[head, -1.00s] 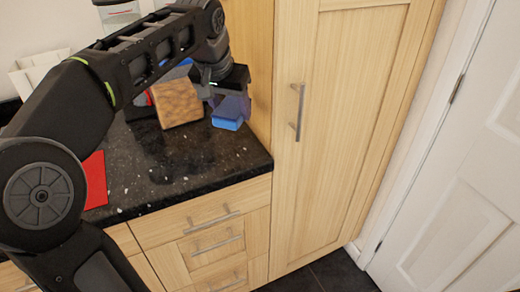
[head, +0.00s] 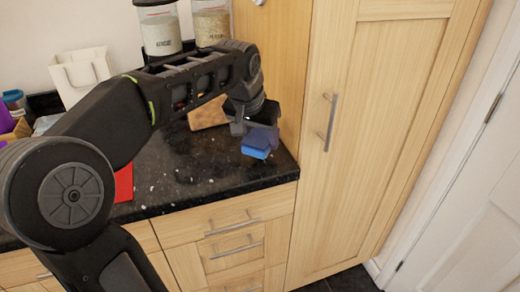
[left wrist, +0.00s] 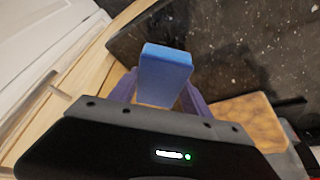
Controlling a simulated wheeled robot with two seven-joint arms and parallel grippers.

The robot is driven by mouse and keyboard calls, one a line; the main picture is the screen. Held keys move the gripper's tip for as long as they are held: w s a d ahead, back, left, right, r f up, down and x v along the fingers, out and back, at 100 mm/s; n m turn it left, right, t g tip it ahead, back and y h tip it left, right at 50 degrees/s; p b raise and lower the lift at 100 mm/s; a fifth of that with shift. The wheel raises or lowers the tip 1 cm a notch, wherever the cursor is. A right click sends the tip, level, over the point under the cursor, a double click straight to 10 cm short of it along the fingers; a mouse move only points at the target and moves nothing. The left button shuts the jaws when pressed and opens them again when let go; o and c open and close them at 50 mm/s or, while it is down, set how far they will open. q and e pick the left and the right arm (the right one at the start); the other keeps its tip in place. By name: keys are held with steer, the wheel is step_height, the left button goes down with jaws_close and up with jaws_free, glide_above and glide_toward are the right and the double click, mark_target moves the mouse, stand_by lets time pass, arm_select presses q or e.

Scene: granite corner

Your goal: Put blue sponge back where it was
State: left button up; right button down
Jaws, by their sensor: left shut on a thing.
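The blue sponge (head: 258,142) is held in my left gripper (head: 258,128), over the right end of the black granite counter (head: 170,170), close to the tall wooden cupboard. In the left wrist view the sponge (left wrist: 165,72) sits between the two purple fingers of the left gripper (left wrist: 160,92), which are shut on it. I cannot tell whether the sponge touches the counter. My right gripper is not in view.
A brown block (head: 208,115) stands on the counter behind my left arm. Two labelled jars (head: 160,30) and a white holder (head: 80,75) stand at the back. A red item (head: 124,183) lies left.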

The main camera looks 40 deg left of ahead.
arm_select(q)
steer(key=shift+f, duration=1.85)
steer(key=shift+f+b, duration=0.15)
steer(key=shift+b, duration=0.15)
steer(key=o, duration=1.3)
steer(key=shift+r, duration=0.2)
steer(key=p+v, duration=0.1)
steer(key=v, duration=1.1)
